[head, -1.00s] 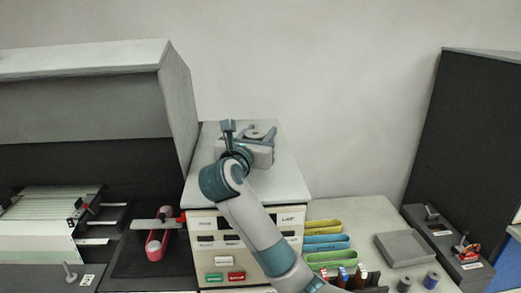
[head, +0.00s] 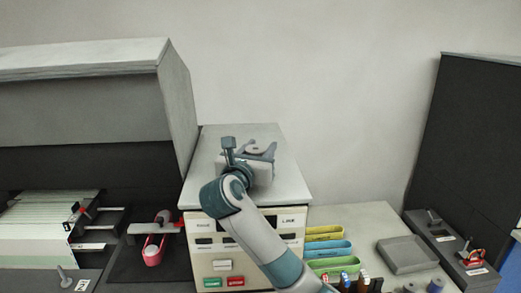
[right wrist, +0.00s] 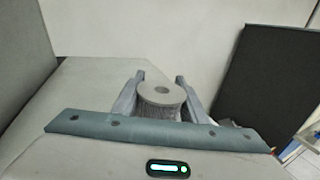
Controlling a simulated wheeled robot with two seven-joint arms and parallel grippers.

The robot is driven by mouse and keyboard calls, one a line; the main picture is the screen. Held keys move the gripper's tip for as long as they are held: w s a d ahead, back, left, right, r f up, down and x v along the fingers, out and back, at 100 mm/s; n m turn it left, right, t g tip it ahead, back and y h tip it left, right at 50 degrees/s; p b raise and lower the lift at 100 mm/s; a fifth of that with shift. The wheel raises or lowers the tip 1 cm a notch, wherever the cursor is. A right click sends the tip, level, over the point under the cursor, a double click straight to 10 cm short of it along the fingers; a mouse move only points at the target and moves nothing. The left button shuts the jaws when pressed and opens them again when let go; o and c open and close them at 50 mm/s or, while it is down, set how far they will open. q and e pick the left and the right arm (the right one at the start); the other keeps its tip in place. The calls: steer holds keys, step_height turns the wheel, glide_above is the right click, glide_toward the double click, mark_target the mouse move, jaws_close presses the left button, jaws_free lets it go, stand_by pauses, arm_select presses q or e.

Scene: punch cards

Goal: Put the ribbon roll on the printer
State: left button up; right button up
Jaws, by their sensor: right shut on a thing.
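I cannot tell whether the roll touches that top. The cabinet's front has a label, dark slots and green and red buttons. I cannot tell which machine is the printer. My left gripper is not in view.
A large grey-hooded machine (head: 80,105) stands left, with a pink-red holder (head: 153,250) below. Yellow, blue and green trays (head: 330,248), a grey tray (head: 406,254) and a dark panel (head: 460,150) are at right. The cabinet top is clear around the gripper.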

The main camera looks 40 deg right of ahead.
steer(key=shift+f, duration=0.2)
steer(key=o, duration=1.1)
steer(key=shift+r, duration=0.2)
steer(key=shift+a, duration=0.1)
steer(key=shift+s+a+f+b, duration=0.15)
steer(key=shift+s+a+b, duration=0.1)
steer(key=shift+b, duration=0.05)
steer(key=b+v, duration=0.4)
steer(key=v, duration=0.6)
steer(key=shift+w+b, duration=0.1)
steer(key=shift+b, duration=0.3)
steer(key=shift+s+a, duration=0.45)
steer(key=shift+a, duration=0.05)
